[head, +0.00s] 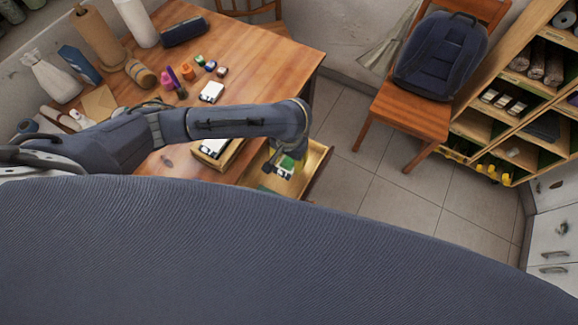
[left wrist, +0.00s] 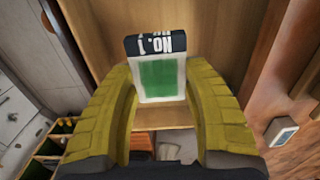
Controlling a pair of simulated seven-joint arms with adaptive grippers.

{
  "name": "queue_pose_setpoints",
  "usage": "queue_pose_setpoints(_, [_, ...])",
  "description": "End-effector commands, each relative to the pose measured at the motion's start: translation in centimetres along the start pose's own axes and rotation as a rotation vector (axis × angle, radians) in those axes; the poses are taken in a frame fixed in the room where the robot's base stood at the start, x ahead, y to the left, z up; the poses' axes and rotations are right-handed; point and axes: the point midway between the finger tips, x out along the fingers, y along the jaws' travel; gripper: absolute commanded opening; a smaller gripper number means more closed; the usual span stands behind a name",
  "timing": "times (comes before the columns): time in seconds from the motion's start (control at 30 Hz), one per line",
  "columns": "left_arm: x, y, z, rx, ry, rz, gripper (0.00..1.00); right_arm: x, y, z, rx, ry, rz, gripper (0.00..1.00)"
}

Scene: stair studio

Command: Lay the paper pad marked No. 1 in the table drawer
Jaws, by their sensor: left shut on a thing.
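The paper pad marked No. 1 shows in the left wrist view (left wrist: 158,80), white with a dark lettered band and a green square. My left gripper (left wrist: 160,100) is shut on it, one yellow finger on each side. In the head view the left gripper (head: 285,168) is over the open table drawer (head: 319,165), with the pad's green and white face (head: 287,162) partly showing. The drawer is pulled out at the table's front edge; my arm hides part of it. I cannot tell whether the pad touches the drawer. My right gripper is not in view.
The wooden table (head: 255,60) holds a small white item (head: 211,92), several small coloured jars and a dark roll (head: 184,31). A shallow box with a white item (head: 213,147) is left of the drawer. A chair with a backpack (head: 440,55) and shelves stand right. The tiled floor between is free.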

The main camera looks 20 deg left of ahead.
Motion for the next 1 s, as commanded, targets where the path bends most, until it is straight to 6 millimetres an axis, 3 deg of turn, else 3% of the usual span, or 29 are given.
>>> queue_pose_setpoints(0.23, [1.3, 0.1, 0.0, 0.0, 0.0, 0.001, 0.2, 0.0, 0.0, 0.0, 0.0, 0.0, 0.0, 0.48])
queue_pose_setpoints(0.53, [4.5, 0.0, 0.0, -0.001, -0.001, 0.0, 0.2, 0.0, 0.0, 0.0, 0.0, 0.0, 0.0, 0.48])
queue_pose_setpoints(1.0, [5.0, 0.0, 0.0, 0.0, 0.0, 0.0, 0.2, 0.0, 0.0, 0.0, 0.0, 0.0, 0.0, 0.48])
